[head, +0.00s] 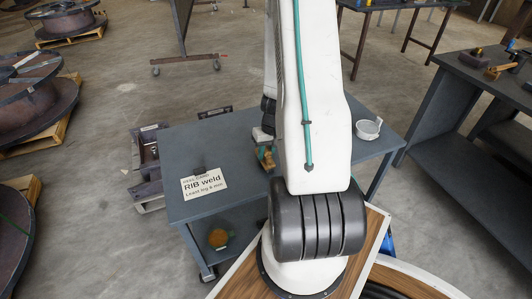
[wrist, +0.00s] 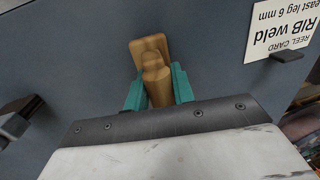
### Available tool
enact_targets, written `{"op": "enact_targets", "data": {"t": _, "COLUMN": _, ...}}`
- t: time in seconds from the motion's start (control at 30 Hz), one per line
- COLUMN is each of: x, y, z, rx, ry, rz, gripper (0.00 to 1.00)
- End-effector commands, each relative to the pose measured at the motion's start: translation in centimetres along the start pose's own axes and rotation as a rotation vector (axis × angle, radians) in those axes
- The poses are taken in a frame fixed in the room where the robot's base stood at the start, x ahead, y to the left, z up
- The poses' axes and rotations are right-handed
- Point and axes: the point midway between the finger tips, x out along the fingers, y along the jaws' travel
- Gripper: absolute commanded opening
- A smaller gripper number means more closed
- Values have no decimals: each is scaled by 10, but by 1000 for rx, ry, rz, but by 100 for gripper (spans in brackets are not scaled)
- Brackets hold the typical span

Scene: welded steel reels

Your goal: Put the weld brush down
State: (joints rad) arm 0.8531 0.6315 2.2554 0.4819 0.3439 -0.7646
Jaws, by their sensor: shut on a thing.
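The weld brush (wrist: 155,62), with a pale wooden body, is between the teal fingers of my gripper (wrist: 159,88) in the wrist view. My gripper is shut on it. Its wider wooden end points away from the wrist, over the grey table top. In the head view, my gripper (head: 266,157) and a bit of the brush show at the left edge of my white arm, over the grey table (head: 185,150). My arm hides much of the table's middle. I cannot tell whether the brush touches the table top.
A white bowl (head: 368,129) sits at the right. A dark object (wrist: 18,118) lies left in the wrist view. A dark bench (head: 470,90) stands right.

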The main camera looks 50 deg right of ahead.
Motion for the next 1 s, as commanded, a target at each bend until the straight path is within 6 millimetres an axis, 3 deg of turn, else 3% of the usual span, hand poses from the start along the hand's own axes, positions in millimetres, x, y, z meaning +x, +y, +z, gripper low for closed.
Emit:
{"op": "enact_targets", "data": {"t": 0.3, "x": 3, "y": 0, "z": 0, "rx": 0, "ry": 1, "rz": 0, "gripper": 0}}
{"op": "enact_targets", "data": {"t": 0.33, "x": 3, "y": 0, "z": 0, "rx": 1, "ry": 2, "rz": 0, "gripper": 27}}
{"op": "enact_targets", "data": {"t": 0.4, "x": 3, "y": 0, "z": -1, "rx": 0, "ry": 2, "rz": 1, "gripper": 46}}
{"op": "enact_targets", "data": {"t": 0.77, "x": -5, "y": 0, "z": -1, "rx": -1, "ry": 3, "rz": 1, "gripper": 46}}
{"op": "enact_targets", "data": {"t": 1.0, "x": -50, "y": 0, "z": -2, "rx": -1, "ry": 8, "rz": 2, "gripper": 46}}
